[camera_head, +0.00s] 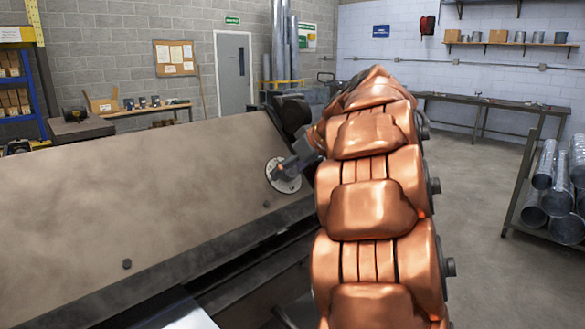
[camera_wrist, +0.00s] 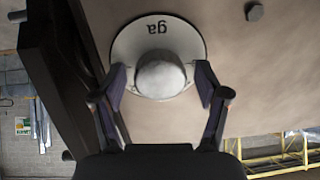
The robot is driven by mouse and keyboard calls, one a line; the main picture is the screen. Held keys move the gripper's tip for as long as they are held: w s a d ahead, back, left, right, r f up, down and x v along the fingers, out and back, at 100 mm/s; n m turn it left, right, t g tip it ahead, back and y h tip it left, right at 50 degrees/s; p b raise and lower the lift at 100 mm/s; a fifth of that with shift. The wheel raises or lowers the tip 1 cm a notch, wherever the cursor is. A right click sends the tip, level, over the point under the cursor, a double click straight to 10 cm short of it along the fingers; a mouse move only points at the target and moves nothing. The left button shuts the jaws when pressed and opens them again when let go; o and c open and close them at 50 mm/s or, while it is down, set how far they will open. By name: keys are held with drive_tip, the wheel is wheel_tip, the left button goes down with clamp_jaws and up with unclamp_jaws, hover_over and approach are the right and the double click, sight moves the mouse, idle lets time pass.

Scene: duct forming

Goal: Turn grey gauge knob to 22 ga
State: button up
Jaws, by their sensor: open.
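The grey gauge knob (camera_wrist: 160,74) shows in the wrist view as a rounded grey cap on a pale round dial plate (camera_wrist: 128,45). The letters "ga" appear upside down on the plate; no gauge numbers can be read. My gripper (camera_wrist: 162,85) is open, with one finger on each side of the knob and visible gaps between. In the head view my gripper (camera_head: 280,170) is at the dial plate (camera_head: 288,184) on the sloped tan machine panel (camera_head: 140,190). There the knob is hidden by my gripper.
My copper arm fills the middle of the head view. A dark bolt (camera_wrist: 254,12) is on the panel near the dial. A rack of metal ducts (camera_head: 548,190) stands at the right. Open floor (camera_head: 475,240) lies between my arm and the rack.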

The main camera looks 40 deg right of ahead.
drive_tip(key=shift+c, duration=0.4)
drive_tip(key=c, duration=1)
drive_tip(key=shift+d, duration=0.2)
drive_tip(key=shift+c, duration=0.4)
drive_tip(key=shift+a, duration=0.1)
